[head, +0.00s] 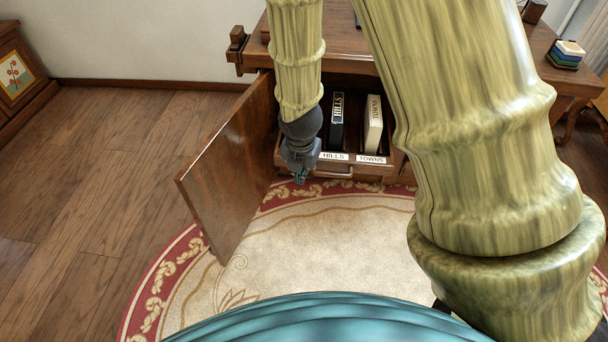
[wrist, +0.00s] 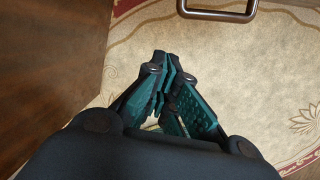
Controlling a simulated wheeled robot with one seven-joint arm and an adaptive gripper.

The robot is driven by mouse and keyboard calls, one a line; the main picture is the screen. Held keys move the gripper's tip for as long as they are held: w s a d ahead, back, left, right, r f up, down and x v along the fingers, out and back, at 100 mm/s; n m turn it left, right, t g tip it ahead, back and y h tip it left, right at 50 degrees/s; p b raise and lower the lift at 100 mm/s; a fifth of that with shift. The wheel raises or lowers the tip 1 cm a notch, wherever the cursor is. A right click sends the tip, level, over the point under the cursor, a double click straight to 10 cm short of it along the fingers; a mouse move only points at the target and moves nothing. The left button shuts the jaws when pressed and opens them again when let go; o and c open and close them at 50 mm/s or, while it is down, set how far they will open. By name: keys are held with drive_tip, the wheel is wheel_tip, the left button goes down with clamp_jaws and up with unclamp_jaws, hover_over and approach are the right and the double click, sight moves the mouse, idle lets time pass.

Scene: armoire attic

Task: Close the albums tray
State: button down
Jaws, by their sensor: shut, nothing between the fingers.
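The albums tray (head: 372,171) is low in the desk's cabinet, with white HILLS and TOWNS labels along its front and a metal bar handle below them. A dark album (head: 337,122) and a white album (head: 374,124) stand upright in it. How far the tray sticks out is hard to judge. My gripper (head: 300,179) points down in front of the tray's left end, shut and empty. In the wrist view the shut fingertips (wrist: 162,62) are over the rug, apart from the handle (wrist: 218,16) at the top edge.
The cabinet's wooden door (head: 230,165) stands open just left of my gripper and also fills the left of the wrist view (wrist: 50,60). A round red-bordered rug (head: 300,245) covers the floor in front. The desk top (head: 450,45) overhangs the cabinet. Stacked items (head: 567,54) sit at right.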

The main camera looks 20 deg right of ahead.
drive_tip(key=w+d+f+n+b, duration=0.3)
drive_tip(key=w+f+b, duration=0.4)
drive_tip(key=b, duration=0.3)
drive_tip(key=shift+d+f, duration=0.4)
drive_tip(key=shift+d, duration=0.1)
drive_tip(key=shift+w+r, duration=0.1)
drive_tip(key=shift+w, duration=0.1)
idle(0.4)
